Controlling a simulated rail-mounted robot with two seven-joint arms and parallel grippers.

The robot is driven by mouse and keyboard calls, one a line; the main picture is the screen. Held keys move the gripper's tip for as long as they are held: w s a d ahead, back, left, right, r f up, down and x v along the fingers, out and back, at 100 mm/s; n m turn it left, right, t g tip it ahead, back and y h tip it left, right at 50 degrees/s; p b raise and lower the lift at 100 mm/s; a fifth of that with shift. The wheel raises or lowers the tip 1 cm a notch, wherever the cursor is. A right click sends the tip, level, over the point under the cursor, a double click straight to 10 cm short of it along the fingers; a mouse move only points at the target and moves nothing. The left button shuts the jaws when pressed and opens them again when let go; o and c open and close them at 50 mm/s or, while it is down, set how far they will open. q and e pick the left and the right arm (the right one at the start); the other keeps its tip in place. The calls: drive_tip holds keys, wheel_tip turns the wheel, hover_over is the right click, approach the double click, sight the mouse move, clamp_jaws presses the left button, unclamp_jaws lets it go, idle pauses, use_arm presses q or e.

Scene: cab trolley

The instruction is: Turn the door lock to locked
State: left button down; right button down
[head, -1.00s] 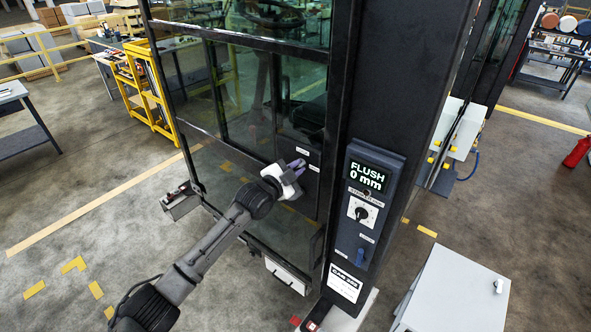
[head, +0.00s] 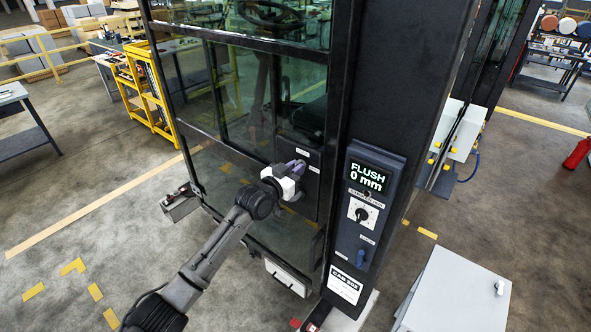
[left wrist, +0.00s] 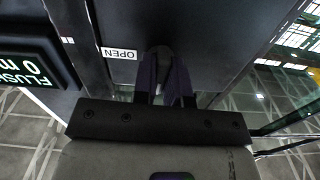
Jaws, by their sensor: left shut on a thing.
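The door's dark lock panel (head: 312,183) is on the cab door, beside the black post. My left gripper (head: 299,165) reaches it from the left, its fingertips at the panel's upper part. In the left wrist view, the two purple-grey fingers (left wrist: 166,78) are shut on a small dark rounded piece (left wrist: 160,51) against the panel, which I take as the door lock. Most of it is hidden between the fingers, so its turn angle cannot be told. A white label reading OPEN (left wrist: 119,53) is beside it. My right gripper is not in view.
A control box (head: 366,205) on the post has a display reading "FLUSH 0 mm", a dial and a blue switch. The glazed door (head: 215,110) stands behind my left arm. A grey cabinet (head: 455,290) is at lower right. Open floor lies at left.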

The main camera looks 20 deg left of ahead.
use_arm(q)
drive_tip(key=shift+n, duration=0.5)
drive_tip(key=c, duration=1.2)
unclamp_jaws()
drive_tip(key=shift+o, duration=0.2)
drive_tip(key=b+v, duration=0.3)
drive_tip(key=v, duration=1.1)
drive_tip(key=shift+w, duration=0.1)
drive_tip(key=shift+f, duration=0.1)
